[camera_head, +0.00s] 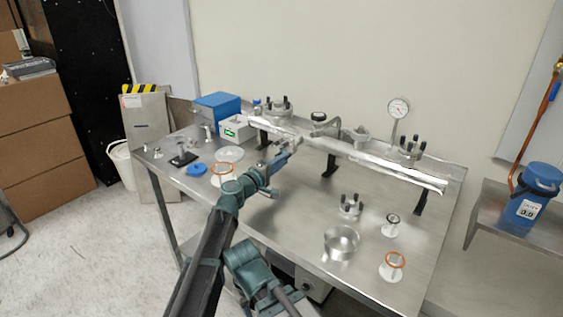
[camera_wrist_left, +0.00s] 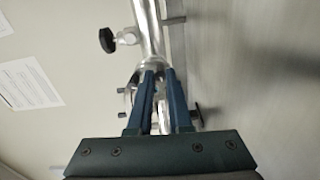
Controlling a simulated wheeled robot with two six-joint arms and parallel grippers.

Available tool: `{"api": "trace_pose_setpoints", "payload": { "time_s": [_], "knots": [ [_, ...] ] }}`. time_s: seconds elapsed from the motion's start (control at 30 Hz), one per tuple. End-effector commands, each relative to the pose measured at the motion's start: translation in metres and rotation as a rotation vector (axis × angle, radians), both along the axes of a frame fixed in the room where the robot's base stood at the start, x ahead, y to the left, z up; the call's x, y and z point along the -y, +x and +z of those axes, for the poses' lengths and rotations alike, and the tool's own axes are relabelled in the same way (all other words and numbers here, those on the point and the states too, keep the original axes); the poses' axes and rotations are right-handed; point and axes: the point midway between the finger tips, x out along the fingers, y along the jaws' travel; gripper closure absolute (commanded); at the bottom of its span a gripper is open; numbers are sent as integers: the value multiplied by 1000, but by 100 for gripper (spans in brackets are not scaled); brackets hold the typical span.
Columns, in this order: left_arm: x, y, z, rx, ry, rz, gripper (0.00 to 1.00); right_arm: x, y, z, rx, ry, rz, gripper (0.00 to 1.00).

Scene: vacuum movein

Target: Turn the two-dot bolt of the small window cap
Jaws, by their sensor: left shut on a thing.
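A long silver tube (camera_head: 360,155) lies across supports above the steel table in the head view. It also shows in the left wrist view (camera_wrist_left: 149,28). My left gripper (camera_head: 290,148) is at its near left part. In the left wrist view my left gripper (camera_wrist_left: 160,78) is closed at the flanged tube end, with a small pale metal part (camera_wrist_left: 161,112) between its fingers. Short pegs, seemingly bolts, stick out on both sides, including a dark-ended one (camera_wrist_left: 197,115). I cannot make out dots on any bolt, or tell which part is the small window cap. My right gripper is not in view.
A black knob (camera_wrist_left: 107,40) sits beside the tube. Flanges with dark-tipped bolts (camera_head: 278,109) (camera_head: 411,151) and a dial gauge (camera_head: 398,108) rise along the back. A metal cup (camera_head: 341,243) and orange rings (camera_head: 393,262) (camera_head: 222,169) are on the table. The front middle is mostly clear.

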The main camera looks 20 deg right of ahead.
Motion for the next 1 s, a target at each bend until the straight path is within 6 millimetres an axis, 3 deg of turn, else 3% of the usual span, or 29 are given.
{"api": "trace_pose_setpoints", "payload": {
  "time_s": [0.5,1.0],
  "knots": [
    [0,-1,-1,348,271,-1,100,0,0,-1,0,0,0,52],
    [0,-1,-1,498,389,-2,100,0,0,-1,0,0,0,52]
  ]
}}
